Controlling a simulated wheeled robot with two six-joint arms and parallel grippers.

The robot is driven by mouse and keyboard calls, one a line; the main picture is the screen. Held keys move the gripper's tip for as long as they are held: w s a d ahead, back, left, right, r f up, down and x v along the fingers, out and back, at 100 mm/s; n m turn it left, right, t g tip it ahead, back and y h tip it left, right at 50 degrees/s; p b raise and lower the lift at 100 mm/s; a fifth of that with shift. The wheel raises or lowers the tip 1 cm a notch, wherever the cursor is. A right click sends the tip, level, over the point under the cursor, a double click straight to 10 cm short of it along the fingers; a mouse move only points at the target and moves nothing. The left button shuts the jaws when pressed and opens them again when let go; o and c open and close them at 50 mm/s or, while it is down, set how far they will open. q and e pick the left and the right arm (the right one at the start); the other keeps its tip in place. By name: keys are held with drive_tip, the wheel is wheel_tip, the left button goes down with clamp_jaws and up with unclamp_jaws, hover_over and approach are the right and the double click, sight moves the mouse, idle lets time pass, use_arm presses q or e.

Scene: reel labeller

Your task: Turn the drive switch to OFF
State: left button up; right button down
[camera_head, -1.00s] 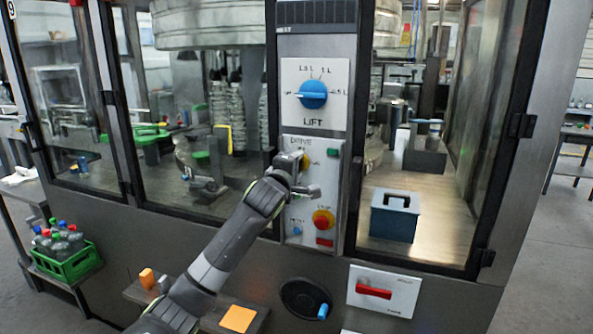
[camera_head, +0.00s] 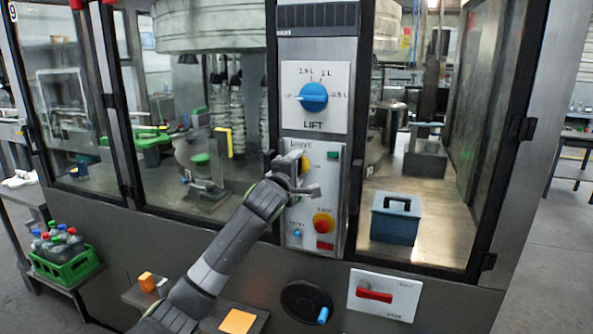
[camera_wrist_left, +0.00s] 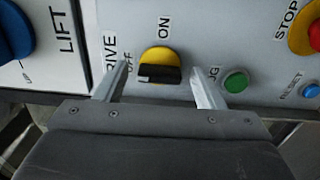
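The drive switch is a yellow knob with a black bar handle, shown best in the left wrist view (camera_wrist_left: 160,62). The OFF label is to its left there and ON above it. The bar lies nearly level across that picture, with a small pale mark at its left end. My left gripper (camera_wrist_left: 161,75) is open, one finger on each side of the knob; I cannot tell whether they touch it. In the head view my left gripper (camera_head: 304,172) is in front of the drive panel (camera_head: 336,185) and partly hides the yellow knob (camera_head: 305,161). My right gripper is not in view.
The blue LIFT knob (camera_head: 313,97) is above. A green button (camera_wrist_left: 235,82), a red stop button on yellow (camera_head: 323,222) and a blue reset button (camera_head: 297,234) are close by. Below are a black handwheel (camera_head: 300,296) and a red handle (camera_head: 374,295). Glass doors flank the panel.

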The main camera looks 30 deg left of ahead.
use_arm(q)
drive_tip(key=b+v, duration=0.4)
drive_tip(key=v, duration=1.3)
drive_tip(key=shift+s, duration=0.2)
drive_tip(key=shift+a+f, duration=0.1)
